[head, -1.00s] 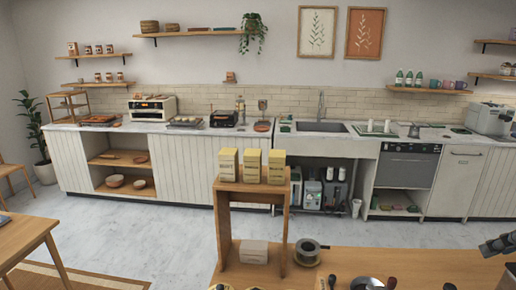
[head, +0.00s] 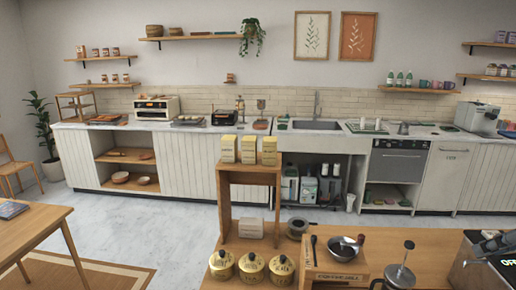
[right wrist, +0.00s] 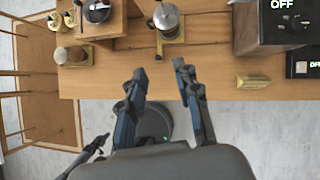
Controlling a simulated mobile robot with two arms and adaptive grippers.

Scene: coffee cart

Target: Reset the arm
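My right gripper (right wrist: 160,72) is open in the right wrist view, its two fingers apart with nothing between them. It hangs in front of the wooden counter (right wrist: 215,82). The left gripper does not show in the head view.
A wooden table (head: 30,232) stands at left. Open floor lies behind the counter.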

